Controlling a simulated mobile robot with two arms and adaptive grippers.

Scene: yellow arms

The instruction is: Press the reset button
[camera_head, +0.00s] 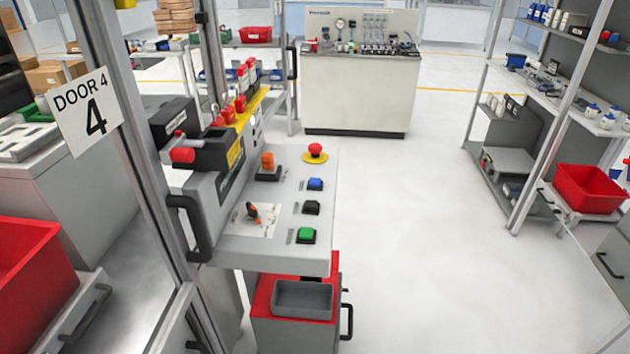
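A sloped grey control panel (275,252) stands left of centre in the head view. On it are a blue button (315,184), a black button (311,207) and a green button (306,236) in a column along the right side. A red mushroom button (315,149) on a yellow disc sits at the far right corner. An orange switch (267,162) and a small orange-and-black knob (253,212) are further left. The button labels are too small to read, so I cannot tell which is the reset button. Neither of my grippers is in view.
A post with a "DOOR 4" sign (86,112) and a black handle (189,228) stand left of the panel. A red cabinet with a grey tray (302,299) is below it. Shelves with a red bin (588,189) are at right. The floor (430,230) between is clear.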

